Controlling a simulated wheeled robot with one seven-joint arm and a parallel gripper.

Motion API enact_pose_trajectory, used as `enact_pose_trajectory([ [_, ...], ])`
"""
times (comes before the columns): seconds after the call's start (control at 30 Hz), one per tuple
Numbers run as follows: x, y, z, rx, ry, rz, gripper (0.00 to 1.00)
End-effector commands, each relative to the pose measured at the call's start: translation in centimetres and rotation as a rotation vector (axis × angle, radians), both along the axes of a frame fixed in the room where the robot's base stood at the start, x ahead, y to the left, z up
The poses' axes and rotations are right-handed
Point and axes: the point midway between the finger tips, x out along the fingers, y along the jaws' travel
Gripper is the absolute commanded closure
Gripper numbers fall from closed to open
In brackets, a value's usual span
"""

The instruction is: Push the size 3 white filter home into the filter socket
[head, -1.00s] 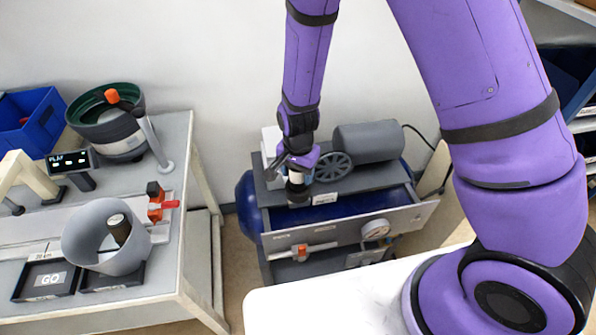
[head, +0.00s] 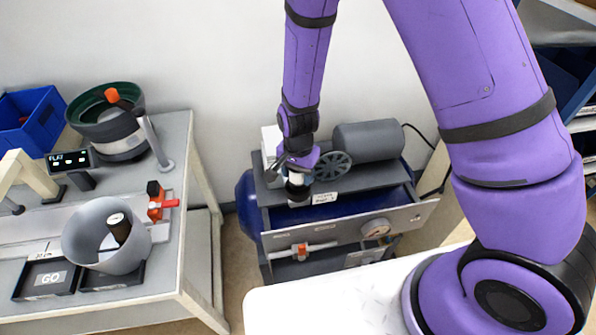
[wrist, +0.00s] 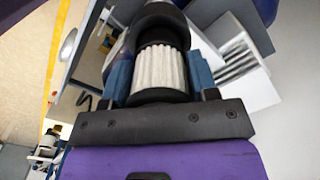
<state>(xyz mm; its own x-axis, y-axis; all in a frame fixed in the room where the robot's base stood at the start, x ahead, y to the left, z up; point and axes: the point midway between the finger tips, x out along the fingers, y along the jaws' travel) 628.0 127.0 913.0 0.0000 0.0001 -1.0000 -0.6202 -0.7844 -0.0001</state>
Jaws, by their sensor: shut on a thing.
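The white filter (wrist: 160,70) is a pleated white cylinder with dark end caps. My gripper (wrist: 159,78) is shut on it, a blue-sided finger on each side. Beyond the filter's far cap in the wrist view is a dark round ring, which looks like the filter socket (wrist: 160,14). Whether the cap is seated in it cannot be told. In the head view my gripper (head: 297,172) points down over the compressor's front left, with a little of the white filter (head: 296,183) above a dark round part (head: 298,193). The size mark is not readable.
The compressor has a grey motor (head: 368,148), a flywheel (head: 332,166), a blue tank and a front panel with a gauge (head: 376,229) and an orange valve handle (head: 303,248). A bench with bowl feeders (head: 108,125) stands at left, with a floor gap between.

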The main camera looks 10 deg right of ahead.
Motion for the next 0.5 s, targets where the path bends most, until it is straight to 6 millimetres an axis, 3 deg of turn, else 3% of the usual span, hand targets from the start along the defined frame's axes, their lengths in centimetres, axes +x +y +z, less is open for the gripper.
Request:
enact_pose_trajectory([
  [0.5, 0.02, -0.01, -0.74, 0.000, 0.000, 0.000, 0.75],
])
